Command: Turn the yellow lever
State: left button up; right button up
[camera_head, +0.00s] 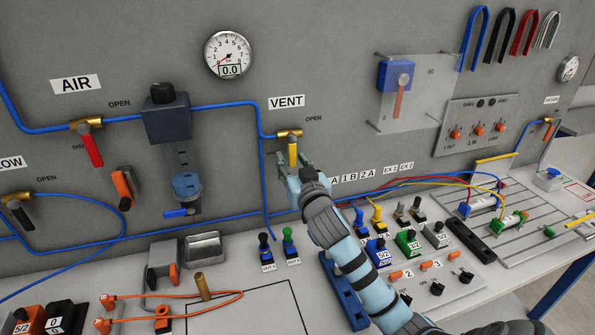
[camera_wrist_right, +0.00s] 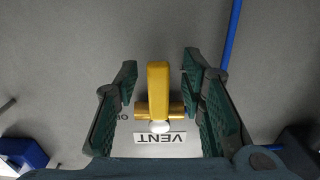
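The yellow lever (camera_head: 292,154) hangs down from a brass valve (camera_head: 289,134) on the grey wall panel, just below the VENT label (camera_head: 286,102). My right gripper (camera_head: 288,162) reaches up to it from below right. In the right wrist view the yellow lever (camera_wrist_right: 158,88) stands between the two dark green fingers of the right gripper (camera_wrist_right: 160,90). There is a visible gap on each side, so the fingers are open and do not touch it. The VENT label (camera_wrist_right: 160,138) shows upside down behind it. My left gripper is not in the head view.
A blue air hose (camera_head: 262,170) runs down just left of the lever. A regulator (camera_head: 167,118) and a red lever (camera_head: 92,150) are further left.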

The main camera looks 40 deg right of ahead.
jog(key=v, duration=1.1)
jog(key=shift+w, duration=0.15)
jog(key=shift+d, duration=0.1)
